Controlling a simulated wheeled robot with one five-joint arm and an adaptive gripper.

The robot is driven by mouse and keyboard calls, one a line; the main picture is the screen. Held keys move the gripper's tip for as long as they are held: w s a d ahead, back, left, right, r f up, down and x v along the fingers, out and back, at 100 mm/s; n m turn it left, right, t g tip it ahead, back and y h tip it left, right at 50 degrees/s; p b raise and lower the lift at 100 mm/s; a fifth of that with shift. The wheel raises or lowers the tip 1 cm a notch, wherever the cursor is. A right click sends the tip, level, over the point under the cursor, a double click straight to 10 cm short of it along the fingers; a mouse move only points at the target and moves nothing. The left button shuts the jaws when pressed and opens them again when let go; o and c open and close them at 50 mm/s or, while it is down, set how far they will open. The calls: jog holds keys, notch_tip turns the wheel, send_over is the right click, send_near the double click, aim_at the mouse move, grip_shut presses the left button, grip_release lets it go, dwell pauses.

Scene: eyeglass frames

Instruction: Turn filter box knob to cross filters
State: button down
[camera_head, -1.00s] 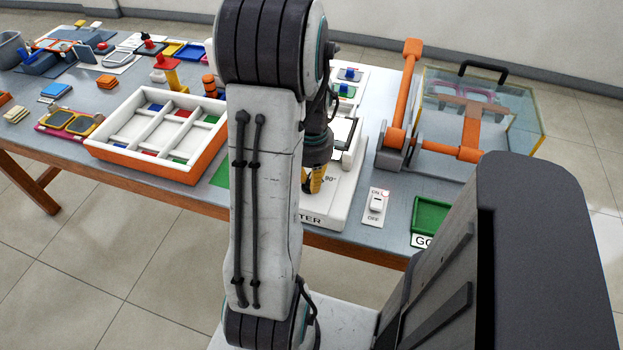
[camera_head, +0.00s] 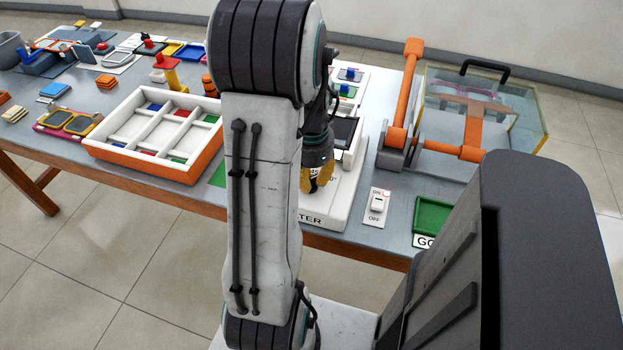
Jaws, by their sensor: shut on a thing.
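The white filter box (camera_head: 345,205) stands at the table's front edge, partly hidden behind my arm. Its front label shows only the ending "TER". A dark panel (camera_head: 345,131) shows in the upright part at its back. My gripper (camera_head: 318,182), with yellow fingers, points down at the top of the box, just right of my arm link. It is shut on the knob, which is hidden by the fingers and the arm. The knob's exact angle cannot be seen.
An ON/OFF switch plate (camera_head: 377,207) and a green tray (camera_head: 432,215) lie right of the box. An orange-armed fixture (camera_head: 398,140) and a clear case (camera_head: 528,110) stand behind them. A sectioned white-and-orange tray (camera_head: 205,160) is left of my arm.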

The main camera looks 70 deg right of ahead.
aim_at(312, 180)
jog(key=shift+m, duration=0.4)
jog(key=c, duration=1.1)
grip_release()
notch_tip(312, 180, up, 12)
dwell(0.7)
